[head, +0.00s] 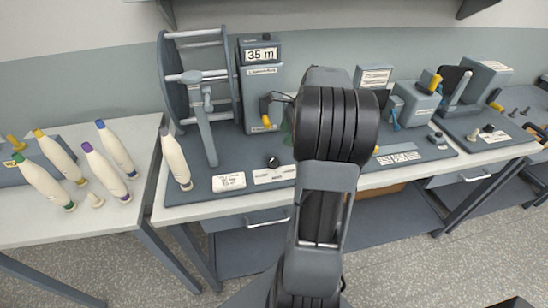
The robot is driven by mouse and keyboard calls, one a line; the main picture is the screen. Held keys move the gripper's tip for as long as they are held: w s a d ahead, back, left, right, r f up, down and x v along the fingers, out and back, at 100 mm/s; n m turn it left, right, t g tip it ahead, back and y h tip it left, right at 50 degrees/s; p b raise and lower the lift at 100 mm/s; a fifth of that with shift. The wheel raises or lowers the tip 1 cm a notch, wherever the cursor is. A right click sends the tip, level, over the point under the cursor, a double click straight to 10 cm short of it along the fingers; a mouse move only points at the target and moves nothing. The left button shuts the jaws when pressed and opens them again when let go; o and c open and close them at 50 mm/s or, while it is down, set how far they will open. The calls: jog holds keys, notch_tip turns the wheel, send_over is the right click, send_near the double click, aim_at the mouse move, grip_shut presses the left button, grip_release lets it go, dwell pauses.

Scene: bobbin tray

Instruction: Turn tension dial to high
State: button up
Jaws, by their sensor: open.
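A small round black knob (272,162) sits on the dark base plate (210,198) of the winding machine, left of my arm. It may be the tension dial. A white label strip (274,175) with print too small to read lies just in front of it. I cannot tell the knob's setting. My arm rises through the middle of the head view and covers part of the bench. My gripper is hidden behind my arm.
The winder has a large grey reel (180,80) and a counter box (262,85) reading "35 m". A cone bobbin (175,160) stands at the plate's left. More machines (415,102) stand to the right.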

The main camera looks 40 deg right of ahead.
aim_at(274, 159)
jog(key=x, duration=1.1)
jog(key=shift+f, duration=0.1)
jog(key=shift+a, duration=0.1)
jog(key=c, duration=0.9)
